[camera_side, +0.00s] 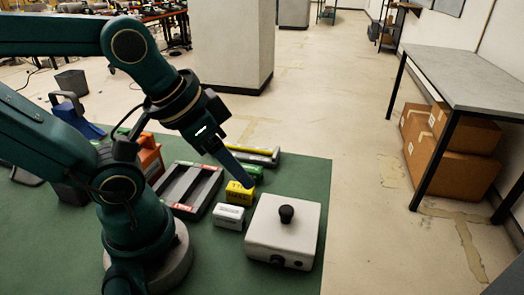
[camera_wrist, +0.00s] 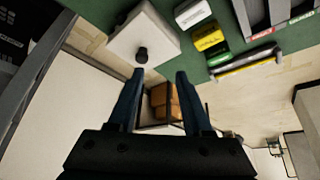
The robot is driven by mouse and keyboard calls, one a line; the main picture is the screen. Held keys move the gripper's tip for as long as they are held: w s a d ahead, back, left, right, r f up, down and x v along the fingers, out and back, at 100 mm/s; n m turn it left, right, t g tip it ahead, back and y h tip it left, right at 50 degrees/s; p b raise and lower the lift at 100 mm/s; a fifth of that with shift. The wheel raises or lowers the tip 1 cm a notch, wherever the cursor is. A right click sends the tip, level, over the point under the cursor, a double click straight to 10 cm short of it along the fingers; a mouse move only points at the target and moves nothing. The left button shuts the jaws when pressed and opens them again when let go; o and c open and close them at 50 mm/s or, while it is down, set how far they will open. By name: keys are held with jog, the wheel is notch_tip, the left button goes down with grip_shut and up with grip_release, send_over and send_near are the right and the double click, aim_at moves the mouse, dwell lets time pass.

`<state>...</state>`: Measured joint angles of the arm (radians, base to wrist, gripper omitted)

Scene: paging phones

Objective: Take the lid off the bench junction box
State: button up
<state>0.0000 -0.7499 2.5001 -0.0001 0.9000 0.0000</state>
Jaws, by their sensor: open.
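The junction box (camera_side: 283,232) is a white box near the right edge of the green bench mat, with its lid on. A black knob (camera_side: 286,213) stands up from the middle of the lid. In the wrist view the white box (camera_wrist: 128,32) is at the top, with its knob (camera_wrist: 141,55) just above the left fingertip. My gripper (camera_side: 245,184) is above the mat, up and left of the box in the side view. In the wrist view its two blue fingers (camera_wrist: 160,72) are spread apart with nothing between them.
A white block (camera_side: 229,216), a yellow block (camera_side: 240,193) and a green block (camera_side: 252,171) stand in a row left of the box. A yellow-and-black level-like bar (camera_side: 256,155) lies behind. The mat's right edge is close to the box.

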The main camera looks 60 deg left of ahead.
jog(key=o, duration=0.3)
jog(key=m+g, duration=0.5)
jog(key=m, duration=0.1)
send_over(287, 209)
notch_tip(287, 209, down, 2)
jog(key=shift+w+a+f, duration=0.15)
jog(key=shift+f, duration=0.05)
jog(key=shift+d+f+g, duration=0.2)
jog(key=shift+f+g, duration=0.1)
jog(key=shift+f, duration=2.9)
